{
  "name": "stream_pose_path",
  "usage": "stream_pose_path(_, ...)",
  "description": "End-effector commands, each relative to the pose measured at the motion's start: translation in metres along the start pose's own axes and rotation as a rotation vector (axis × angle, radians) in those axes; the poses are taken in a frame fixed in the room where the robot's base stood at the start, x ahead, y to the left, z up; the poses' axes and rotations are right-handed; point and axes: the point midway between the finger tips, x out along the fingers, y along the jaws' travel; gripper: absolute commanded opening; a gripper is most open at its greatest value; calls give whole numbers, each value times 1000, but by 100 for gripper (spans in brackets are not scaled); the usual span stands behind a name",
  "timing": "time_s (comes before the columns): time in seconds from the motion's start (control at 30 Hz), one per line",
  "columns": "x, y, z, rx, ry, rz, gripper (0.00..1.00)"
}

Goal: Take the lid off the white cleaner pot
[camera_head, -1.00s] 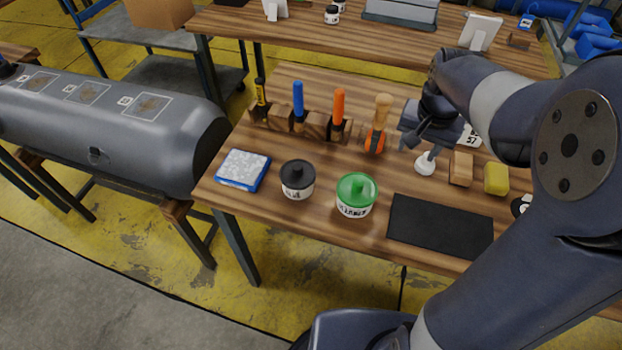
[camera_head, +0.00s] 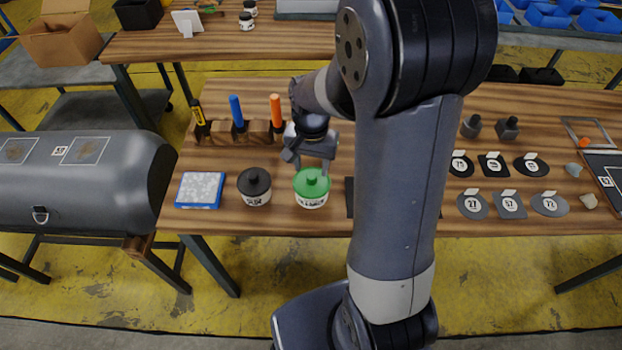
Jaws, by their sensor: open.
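Two white pots stand near the front edge of the wooden table. One pot (camera_head: 312,203) has a green lid (camera_head: 311,182) with a knob, and the lid is on. The other pot (camera_head: 256,199) has a black lid (camera_head: 254,181), also on. Their labels are too small to read surely; the green-lidded one looks like the cleaner pot. My gripper (camera_head: 309,168) is open and empty, pointing down just behind and above the green lid. Its fingers appear apart from the lid; the exact height gap is hard to tell.
A blue-edged pad (camera_head: 200,190) lies left of the pots. A wooden rack (camera_head: 226,133) with upright tools stands behind. A dark mat (camera_head: 349,197) is partly hidden by my arm. Patches (camera_head: 508,205) lie at right. A grey boat tube (camera_head: 85,180) is at left.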

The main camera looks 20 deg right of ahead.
Motion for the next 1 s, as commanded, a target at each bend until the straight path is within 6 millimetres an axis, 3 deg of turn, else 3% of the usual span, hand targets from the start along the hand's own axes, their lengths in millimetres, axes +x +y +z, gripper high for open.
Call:
stream_pose_path(0.2, 27, 1, 0, 0, -3, 2, 49)
stream_pose_path(0.53, 32, 1, -1, -1, 1, 0, 48)
stream_pose_path(1.0, 32, 1, -1, -1, 1, 0, 9)
